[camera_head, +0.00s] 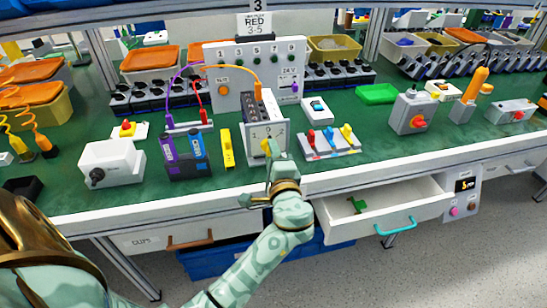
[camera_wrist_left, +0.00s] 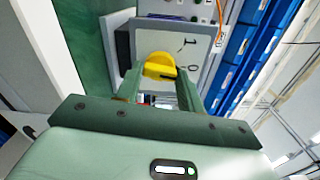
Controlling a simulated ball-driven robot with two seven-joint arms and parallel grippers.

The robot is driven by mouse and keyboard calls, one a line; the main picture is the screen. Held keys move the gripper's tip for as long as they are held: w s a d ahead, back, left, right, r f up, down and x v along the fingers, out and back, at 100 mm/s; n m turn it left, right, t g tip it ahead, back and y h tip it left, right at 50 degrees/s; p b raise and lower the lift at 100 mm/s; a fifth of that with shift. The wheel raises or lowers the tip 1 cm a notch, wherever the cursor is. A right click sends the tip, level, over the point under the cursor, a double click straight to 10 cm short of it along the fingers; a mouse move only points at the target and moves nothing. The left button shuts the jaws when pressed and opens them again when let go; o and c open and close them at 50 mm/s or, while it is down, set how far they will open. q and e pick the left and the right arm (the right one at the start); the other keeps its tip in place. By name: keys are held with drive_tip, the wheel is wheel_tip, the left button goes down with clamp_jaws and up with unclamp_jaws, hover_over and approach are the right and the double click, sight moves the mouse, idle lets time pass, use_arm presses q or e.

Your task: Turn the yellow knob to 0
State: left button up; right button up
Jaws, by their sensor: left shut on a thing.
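The yellow knob (camera_wrist_left: 160,67) sits on the white face plate (camera_wrist_left: 200,32) of a switch box in the left wrist view. The numerals 1 and 0 show beside it, and a dark mark lies on the knob's side nearer the 0. I cannot tell exactly where it points. My left gripper (camera_wrist_left: 157,85) is shut on the knob, with a finger on each side. In the head view, the switch box (camera_head: 262,108) stands near the bench's front edge. My left gripper (camera_head: 274,154) is in front of its face and hides most of the knob.
A yellow block (camera_head: 226,148) stands left of the switch box, and a panel of coloured levers (camera_head: 329,150) stands to its right. An open drawer (camera_head: 340,205) juts out below. An orange cable runs above the box.

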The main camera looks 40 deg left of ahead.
use_arm(q)
drive_tip(key=shift+f+n+b, duration=0.15)
drive_tip(key=shift+n+b, duration=0.15)
drive_tip(key=shift+n, duration=0.6)
drive_tip(key=o, duration=1)
